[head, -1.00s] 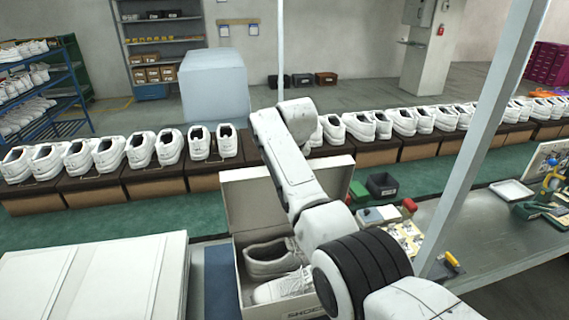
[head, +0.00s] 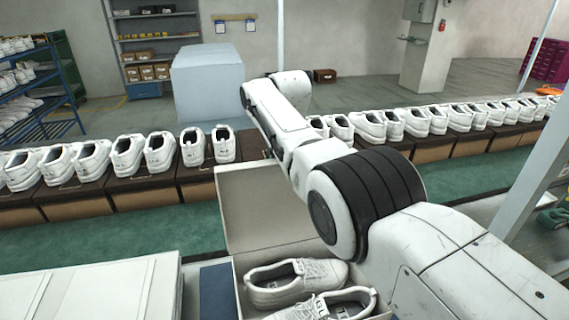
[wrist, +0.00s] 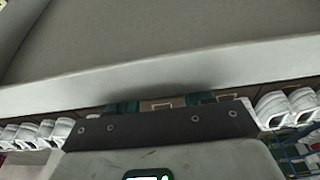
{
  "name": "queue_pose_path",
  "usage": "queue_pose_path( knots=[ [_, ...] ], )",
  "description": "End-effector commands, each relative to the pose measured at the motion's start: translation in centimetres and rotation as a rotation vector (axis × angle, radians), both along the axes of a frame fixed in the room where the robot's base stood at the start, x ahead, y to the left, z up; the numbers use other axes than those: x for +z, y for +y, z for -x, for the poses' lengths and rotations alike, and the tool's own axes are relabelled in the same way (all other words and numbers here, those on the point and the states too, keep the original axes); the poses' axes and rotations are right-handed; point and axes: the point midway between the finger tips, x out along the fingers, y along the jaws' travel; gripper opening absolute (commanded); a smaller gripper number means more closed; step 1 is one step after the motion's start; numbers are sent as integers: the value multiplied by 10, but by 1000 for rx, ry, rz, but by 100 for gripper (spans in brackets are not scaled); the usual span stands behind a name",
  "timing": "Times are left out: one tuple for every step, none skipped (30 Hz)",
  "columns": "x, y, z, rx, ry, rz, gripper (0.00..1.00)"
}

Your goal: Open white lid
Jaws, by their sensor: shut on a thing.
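The white lid (head: 262,205) stands raised at the far side of an open shoe box (head: 240,290), its pale inner face toward me in the head view. A pair of white shoes (head: 297,280) lies in the box. In the wrist view the lid (wrist: 170,45) fills the top, with its pale rim crossing just above my gripper (wrist: 165,108). My gripper is shut on the lid at its edge. In the head view my arm hides most of the gripper and the lid's right side.
A conveyor row of white shoes on dark-topped boxes (head: 150,193) runs behind the lid, close to my arm. A large white panelled case (head: 90,290) stands at front left. A blue shoe rack (head: 55,95) stands at far left. Green surface (head: 120,235) lies bare between case and conveyor.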

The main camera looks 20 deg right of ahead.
Motion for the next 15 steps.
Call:
queue_pose_path(
  knots=[
    [-12,-1,5,-2,25,-1,0],
    [-12,-1,5,-2,25,-1,0],
    [-12,-1,5,-2,26,-1,0],
    [-12,-1,5,-2,26,-1,0],
    [-12,-1,5,-2,27,-1,0],
    [-12,-1,5,-2,27,-1,0],
    [-12,-1,5,-2,27,-1,0],
    [-12,-1,5,-2,27,-1,0],
    [-12,-1,5,-2,27,-1,0],
    [-12,-1,5,-2,27,-1,0],
    [-12,-1,5,-2,27,-1,0],
    [-12,-1,5,-2,27,-1,0],
    [-12,-1,5,-2,26,-2,53],
    [-12,-1,5,-2,26,-2,56],
    [-11,0,5,-1,24,-1,60]
  ],
)
